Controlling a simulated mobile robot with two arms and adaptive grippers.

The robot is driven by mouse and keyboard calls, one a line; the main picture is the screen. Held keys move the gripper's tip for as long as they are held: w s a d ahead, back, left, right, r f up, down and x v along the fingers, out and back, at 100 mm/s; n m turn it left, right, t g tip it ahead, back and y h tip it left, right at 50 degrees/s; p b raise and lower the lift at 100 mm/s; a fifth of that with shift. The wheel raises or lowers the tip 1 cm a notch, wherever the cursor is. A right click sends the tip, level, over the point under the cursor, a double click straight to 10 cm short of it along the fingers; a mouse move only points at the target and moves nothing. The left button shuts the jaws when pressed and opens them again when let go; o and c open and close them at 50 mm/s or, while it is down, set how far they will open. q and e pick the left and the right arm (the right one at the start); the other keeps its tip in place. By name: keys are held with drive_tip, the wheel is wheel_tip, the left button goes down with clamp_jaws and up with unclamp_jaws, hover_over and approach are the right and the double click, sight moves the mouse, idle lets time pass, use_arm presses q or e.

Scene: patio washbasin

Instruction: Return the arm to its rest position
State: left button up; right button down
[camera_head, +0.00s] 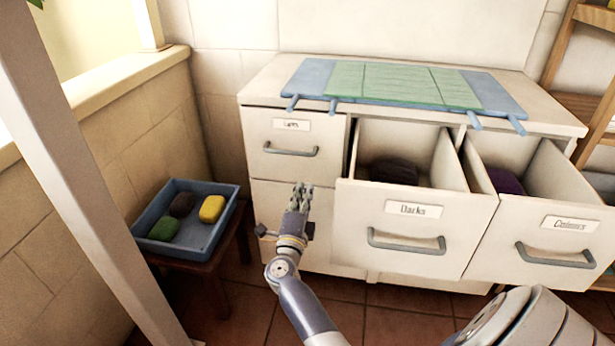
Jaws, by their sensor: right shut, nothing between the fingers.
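My right gripper (300,188) is in the middle of the head view, with its fingers pointing up and away from me. It is shut with nothing in it. It shows in front of the left column of the white cabinet (258,187), left of the drawer labelled Darks (400,235). I cannot tell if it touches the cabinet front. My right arm (305,310) runs down from it to the bottom edge. My left gripper is not in view.
The Darks drawer is pulled out with a dark bundle (393,171) inside. The drawer labelled Colours (540,225) is also out, holding a purple item (505,181). The upper left drawer (290,160) is shut. A blue tray (222,232) with green, brown and yellow bundles stands left on a stool.

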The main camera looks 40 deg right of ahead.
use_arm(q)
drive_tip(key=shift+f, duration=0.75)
use_arm(e)
drive_tip(key=v, duration=0.3)
drive_tip(key=shift+s+a, duration=0.15)
drive_tip(key=shift+a+r, duration=0.1)
